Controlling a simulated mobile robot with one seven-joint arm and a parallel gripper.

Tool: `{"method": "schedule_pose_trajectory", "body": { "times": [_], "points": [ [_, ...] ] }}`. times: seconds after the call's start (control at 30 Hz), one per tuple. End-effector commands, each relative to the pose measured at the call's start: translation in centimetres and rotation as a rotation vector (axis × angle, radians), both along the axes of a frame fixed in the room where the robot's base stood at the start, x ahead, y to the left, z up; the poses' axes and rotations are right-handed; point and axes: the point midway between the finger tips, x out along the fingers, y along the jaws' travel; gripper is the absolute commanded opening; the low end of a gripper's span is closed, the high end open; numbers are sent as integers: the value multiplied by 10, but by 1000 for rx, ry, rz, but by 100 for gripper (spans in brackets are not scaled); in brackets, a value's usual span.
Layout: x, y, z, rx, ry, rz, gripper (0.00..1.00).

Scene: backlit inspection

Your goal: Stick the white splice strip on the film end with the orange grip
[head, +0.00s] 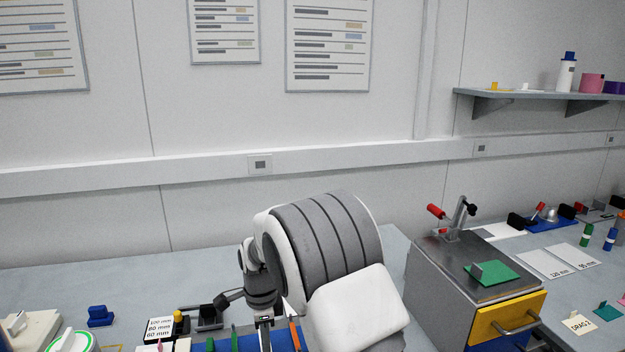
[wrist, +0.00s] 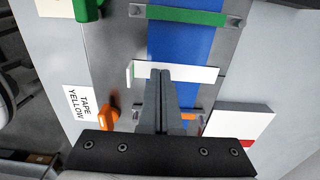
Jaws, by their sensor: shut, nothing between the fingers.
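In the wrist view my gripper (wrist: 161,73) is shut and empty, its fingertips together over the white splice strip (wrist: 198,74). I cannot tell whether the fingertips touch the strip. An orange bar (wrist: 187,117) crosses below the strip, partly hidden by my fingers, and an orange grip (wrist: 108,117) stands left of it. In the head view a little blue film (head: 284,343) and an orange piece (head: 295,333) show beside my arm; my fingertips are hidden there.
A green bar (wrist: 182,15) crosses the film farther up. A "TAPE YELLOW" label (wrist: 79,110) lies left and a white block (wrist: 237,125) right. In the head view, a grey cabinet (head: 436,290) with a yellow drawer (head: 506,318) stands right of my arm.

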Motion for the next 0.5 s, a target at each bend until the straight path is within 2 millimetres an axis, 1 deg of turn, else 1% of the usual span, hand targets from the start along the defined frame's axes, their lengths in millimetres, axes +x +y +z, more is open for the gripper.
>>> {"method": "schedule_pose_trajectory", "body": {
  "times": [0.23,0.5],
  "points": [
    [0,0,-1,0,0,0,0],
    [0,0,-7,0,0,0,0]
  ]
}}
